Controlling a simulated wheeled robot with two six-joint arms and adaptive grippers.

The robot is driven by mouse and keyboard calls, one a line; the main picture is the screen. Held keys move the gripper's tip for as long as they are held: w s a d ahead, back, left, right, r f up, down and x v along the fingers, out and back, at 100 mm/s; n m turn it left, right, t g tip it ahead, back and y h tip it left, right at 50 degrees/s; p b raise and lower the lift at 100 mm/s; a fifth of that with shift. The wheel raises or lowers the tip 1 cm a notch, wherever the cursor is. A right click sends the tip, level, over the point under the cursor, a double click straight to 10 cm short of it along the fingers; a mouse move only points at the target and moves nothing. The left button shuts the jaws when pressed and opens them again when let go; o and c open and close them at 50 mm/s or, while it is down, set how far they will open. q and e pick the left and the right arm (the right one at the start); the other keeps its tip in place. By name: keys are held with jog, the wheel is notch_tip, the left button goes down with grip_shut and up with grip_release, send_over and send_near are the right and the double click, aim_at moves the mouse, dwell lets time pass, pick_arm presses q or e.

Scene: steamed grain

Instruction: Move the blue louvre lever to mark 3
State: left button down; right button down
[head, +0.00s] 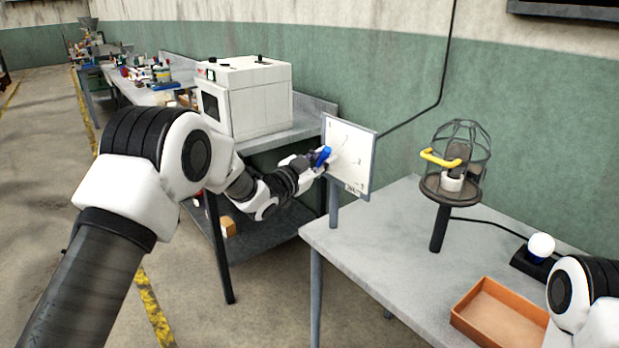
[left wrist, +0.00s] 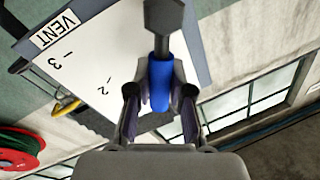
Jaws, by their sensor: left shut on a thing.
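The blue louvre lever (head: 322,156) stands out from a white panel (head: 338,135) marked with numbers and a VENT label. My left gripper (head: 311,163) is at the lever. In the left wrist view the blue grip (left wrist: 160,85) lies between the two fingers of my left gripper (left wrist: 160,103), which is shut on it. Marks 2 and 3 show on the panel (left wrist: 85,95) left of the grip there, with 2 nearer and 3 farther. The lever is on neither of these two marks. My right gripper is not in view.
A white cabinet (head: 262,100) stands on a bench behind my left arm.

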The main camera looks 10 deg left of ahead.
pick_arm(q)
jog(key=f+m+b, duration=0.1)
jog(key=m+b, duration=0.1)
jog(key=s+d+f+m+b, duration=0.1)
jog(key=m+b, duration=0.1)
jog(key=b, duration=0.1)
jog(key=shift+d+h, duration=0.15)
jog(key=shift+h, duration=0.25)
jog(key=f+m+b, duration=0.1)
jog(key=m+b, duration=0.1)
jog(key=b, duration=0.1)
jog(key=f+m+h+b, duration=0.1)
jog(key=m+b, duration=0.2)
jog(key=s+d+f+m+h+b, duration=0.1)
jog(key=m+b, duration=0.2)
jog(key=b, duration=0.1)
jog(key=shift+d, duration=0.1)
jog(key=shift+f+m+g+h+b, duration=0.2)
jog(key=shift+m+g+h+b, duration=0.15)
jog(key=shift+m+b, duration=0.95)
jog(key=shift+p, duration=0.3)
jog(key=c, duration=1)
grip_release()
jog(key=shift+c, duration=0.2)
